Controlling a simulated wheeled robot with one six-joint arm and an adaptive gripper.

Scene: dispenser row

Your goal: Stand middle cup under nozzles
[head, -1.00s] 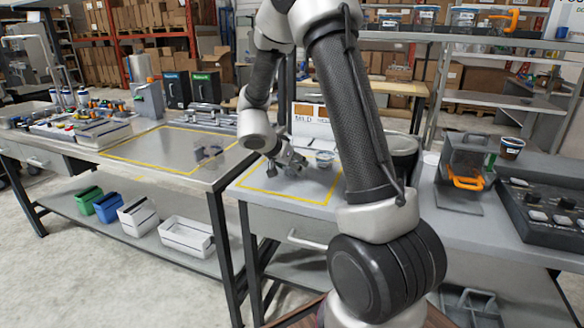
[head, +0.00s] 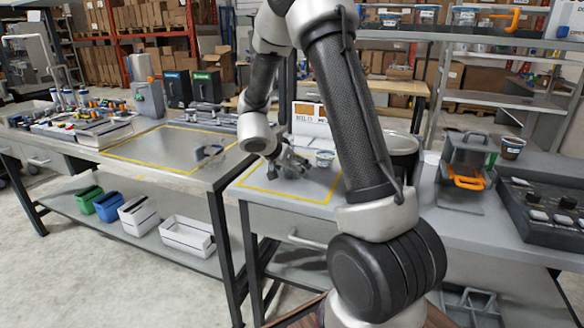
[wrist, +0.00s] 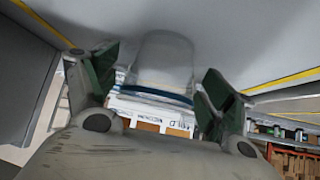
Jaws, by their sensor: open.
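A small pale cup (head: 324,158) with a blue band stands on the table inside the yellow outline. My gripper (head: 297,163) is open and low over the same table, just left of the cup. In the wrist view, which looks upside down, the cup (wrist: 162,62) lies ahead between the open green-padded fingers of my gripper (wrist: 159,65), with a gap on each side. Whether any finger touches it I cannot tell. I cannot make out nozzles clearly. A brown cup (head: 512,147) stands at the right beside a grey stand (head: 468,152) with an orange handle.
A white printed box (head: 311,122) stands behind the pale cup, and a dark round pot (head: 403,148) is to its right, partly behind my arm. A button panel (head: 548,207) is far right. The left table (head: 150,152) has a mostly clear yellow-outlined area.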

